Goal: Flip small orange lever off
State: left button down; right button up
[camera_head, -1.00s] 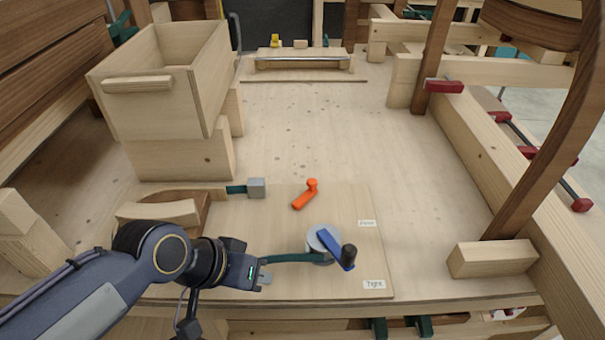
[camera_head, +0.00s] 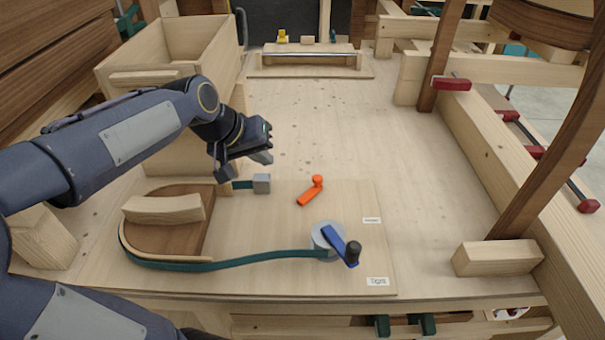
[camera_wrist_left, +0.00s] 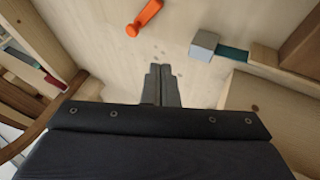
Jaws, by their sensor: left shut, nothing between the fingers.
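The small orange lever (camera_head: 311,191) lies on the light wooden board, its knob end pointing up and to the right in the head view. It also shows in the left wrist view (camera_wrist_left: 145,17), near the top edge. My left gripper (camera_head: 266,144) is shut and empty. It is above the table, up and to the left of the lever, and apart from it. In the left wrist view its closed fingers (camera_wrist_left: 160,80) stand below the lever. My right gripper is not in view.
A grey block with a green strap end (camera_head: 261,184) sits left of the lever. A blue crank (camera_head: 335,243) with a black knob and a green strap around a curved wooden form (camera_head: 165,230) are nearer. A wooden box (camera_head: 180,50) stands behind my left arm.

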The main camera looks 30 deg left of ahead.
pick_arm(q)
send_near(310, 190)
jog(key=w+a+f, duration=0.2)
jog(key=a, duration=0.1)
jog(key=shift+w+f, duration=0.2)
jog(key=shift+f, duration=0.1)
jog(key=shift+w+d+f+p, duration=0.15)
jog(key=shift+w+d+p, duration=0.5)
jog(key=shift+d, duration=0.4)
jog(key=shift+w+d+f, duration=0.2)
jog(key=shift+w+d, duration=0.25)
jog(key=shift+d, duration=0.2)
jog(key=shift+m+b, duration=0.4)
